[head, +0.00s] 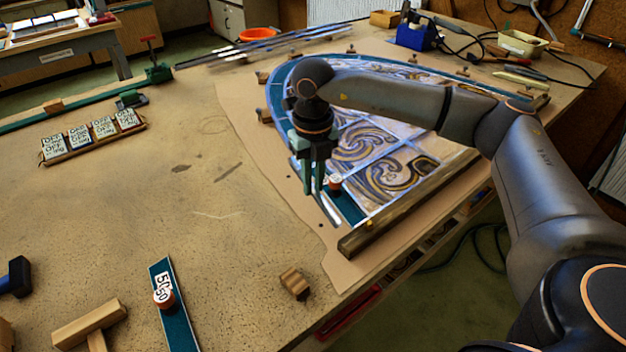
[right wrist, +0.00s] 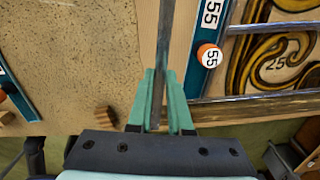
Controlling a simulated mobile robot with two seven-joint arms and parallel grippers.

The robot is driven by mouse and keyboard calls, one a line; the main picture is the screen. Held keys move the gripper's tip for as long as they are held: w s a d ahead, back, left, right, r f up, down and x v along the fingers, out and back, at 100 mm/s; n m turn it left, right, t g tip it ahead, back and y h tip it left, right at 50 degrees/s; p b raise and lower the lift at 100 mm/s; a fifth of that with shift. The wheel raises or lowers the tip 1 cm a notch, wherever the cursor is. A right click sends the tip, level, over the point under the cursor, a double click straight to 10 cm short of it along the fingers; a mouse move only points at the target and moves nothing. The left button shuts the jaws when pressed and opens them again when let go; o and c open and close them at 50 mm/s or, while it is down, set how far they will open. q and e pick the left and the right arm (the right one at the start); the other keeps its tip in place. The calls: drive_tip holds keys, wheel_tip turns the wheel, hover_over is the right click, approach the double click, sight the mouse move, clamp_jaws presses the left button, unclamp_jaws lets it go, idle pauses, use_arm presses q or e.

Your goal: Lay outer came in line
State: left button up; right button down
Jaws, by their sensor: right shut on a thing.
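The leaded panel (head: 375,150) lies on paper at the right of the bench, with swirl-painted glass and a blue border. My right gripper (head: 315,188) is above its near left edge, pointing down. It is shut on a thin grey came (head: 329,210), which runs lengthwise between the fingers. In the right wrist view, the came (right wrist: 166,40) passes between the green fingers (right wrist: 163,82) and lies beside the blue border piece (right wrist: 203,45) marked 55, with a narrow gap visible. My left gripper is out of view.
A wooden batten (head: 410,202) bounds the panel's near edge. A small wood block (head: 295,283), a blue strip (head: 176,325) with a knob and a wooden mallet (head: 90,325) lie nearer. Spare cames (head: 265,47) lie at the back. The bench left of the panel is largely clear.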

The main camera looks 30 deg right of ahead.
sight(313, 212)
drive_tip(key=shift+f, duration=0.1)
drive_tip(key=shift+f+b, duration=1.8)
drive_tip(key=shift+f, duration=0.7)
drive_tip(key=shift+f, duration=0.45)
drive_tip(key=shift+c, duration=2.2)
unclamp_jaws()
drive_tip(key=shift+o, duration=0.2)
drive_tip(key=o, duration=0.4)
